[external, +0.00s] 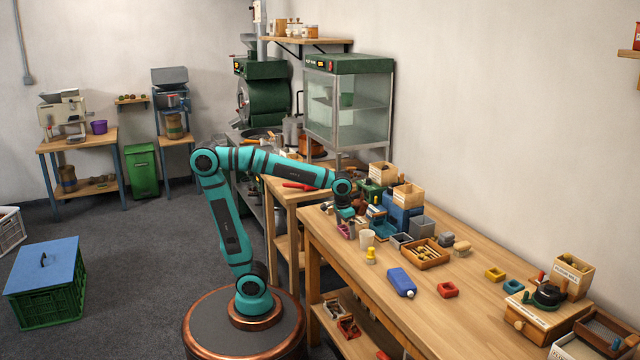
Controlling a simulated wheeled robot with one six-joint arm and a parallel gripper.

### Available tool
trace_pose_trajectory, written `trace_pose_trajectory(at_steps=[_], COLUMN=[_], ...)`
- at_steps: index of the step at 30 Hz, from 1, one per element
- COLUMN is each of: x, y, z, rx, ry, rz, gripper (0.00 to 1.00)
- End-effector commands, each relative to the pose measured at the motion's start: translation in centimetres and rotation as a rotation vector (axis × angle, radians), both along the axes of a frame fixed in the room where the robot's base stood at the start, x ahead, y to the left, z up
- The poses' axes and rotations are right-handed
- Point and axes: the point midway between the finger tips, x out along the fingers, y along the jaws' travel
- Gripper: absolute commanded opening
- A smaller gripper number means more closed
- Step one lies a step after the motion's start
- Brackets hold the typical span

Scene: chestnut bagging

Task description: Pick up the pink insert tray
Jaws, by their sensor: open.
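A small pink piece (344,231), which looks like the pink insert tray, is at the near left edge of the long wooden workbench. It is small and partly hidden by my gripper, so its full shape is unclear. My gripper (346,218) points down just above it at the end of the teal arm. The jaws are open; no object is seen held. I cannot tell whether the fingertips touch the pink piece.
A pale cup (367,238) and a yellow piece (370,256) stand close to the right. A teal tray (383,229), a blue machine (402,216) and a wooden box of tools (425,253) crowd behind. A blue bottle (401,282) and red tray (447,290) lie nearer, with bare wood between.

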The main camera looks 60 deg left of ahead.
Motion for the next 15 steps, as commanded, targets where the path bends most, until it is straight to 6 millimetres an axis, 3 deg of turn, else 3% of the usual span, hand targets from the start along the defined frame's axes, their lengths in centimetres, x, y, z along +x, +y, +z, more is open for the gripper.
trace_pose_trajectory(at_steps=[7, 12, 15], x=[0.02, 0.02, 0.02], y=[0.00, 0.00, 0.00], z=[-0.12, -0.11, -0.10], rx=[0.000, 0.000, 0.000], ry=[-0.001, 0.000, 0.000], rz=[0.000, 0.000, 0.000], gripper=[1.00, 0.70, 0.69])
